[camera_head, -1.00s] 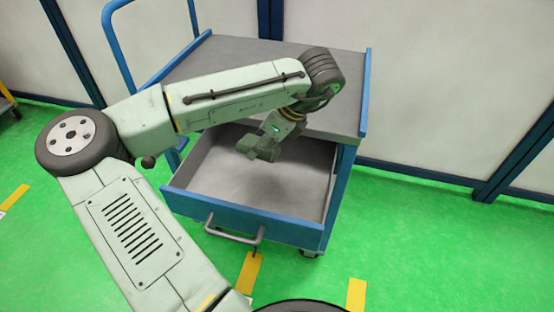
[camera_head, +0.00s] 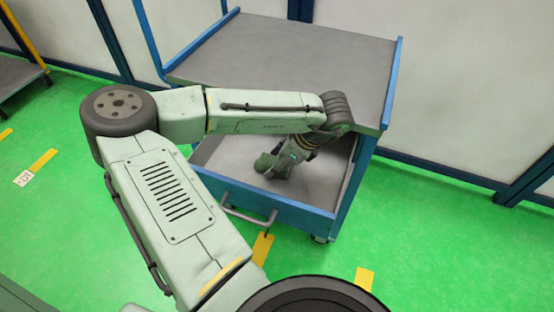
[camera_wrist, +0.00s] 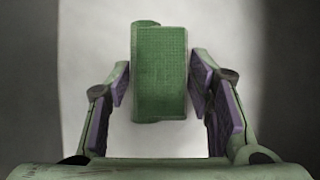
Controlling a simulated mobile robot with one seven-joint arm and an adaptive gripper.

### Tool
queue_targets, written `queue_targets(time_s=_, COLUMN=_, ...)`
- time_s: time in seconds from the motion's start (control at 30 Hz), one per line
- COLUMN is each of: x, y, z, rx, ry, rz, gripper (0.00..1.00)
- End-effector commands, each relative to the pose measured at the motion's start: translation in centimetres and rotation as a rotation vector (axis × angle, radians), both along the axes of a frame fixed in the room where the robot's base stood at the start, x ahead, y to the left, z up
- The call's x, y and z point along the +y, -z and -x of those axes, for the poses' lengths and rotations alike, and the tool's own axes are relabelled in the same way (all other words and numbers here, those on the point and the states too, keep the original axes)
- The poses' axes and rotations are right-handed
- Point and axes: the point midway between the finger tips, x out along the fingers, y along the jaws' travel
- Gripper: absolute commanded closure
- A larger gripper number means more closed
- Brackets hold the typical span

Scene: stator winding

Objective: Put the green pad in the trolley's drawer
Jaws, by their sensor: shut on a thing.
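The green pad (camera_wrist: 160,72) is a textured green block between the two purple-lined fingers of my gripper (camera_wrist: 160,85) in the wrist view. My gripper is shut on it. In the head view my gripper (camera_head: 268,168) is inside the open drawer (camera_head: 280,205) of the blue and grey trolley (camera_head: 300,55), low over its grey floor. The pad is hard to tell from the green gripper there. Whether the pad touches the drawer floor cannot be told. My arm hides part of the drawer.
The trolley's flat top (camera_head: 300,60) is bare. The drawer's front handle (camera_head: 247,213) sticks out toward me. Another trolley or cart (camera_head: 18,75) stands at the far left. The green floor around is clear, with yellow marks.

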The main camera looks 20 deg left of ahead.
Motion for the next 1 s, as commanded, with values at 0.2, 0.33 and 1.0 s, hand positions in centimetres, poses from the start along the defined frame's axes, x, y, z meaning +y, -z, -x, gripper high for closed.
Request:
queue_targets(time_s=0.2, x=-0.02, y=0.11, z=0.00, rx=0.000, ry=0.000, rz=0.001, gripper=0.79)
queue_targets(time_s=0.33, x=-0.02, y=0.36, z=0.01, rx=0.001, ry=0.000, rz=0.001, gripper=0.51)
queue_targets(time_s=1.0, x=-0.17, y=-0.29, z=-0.03, rx=0.000, ry=0.001, rz=0.000, gripper=0.32)
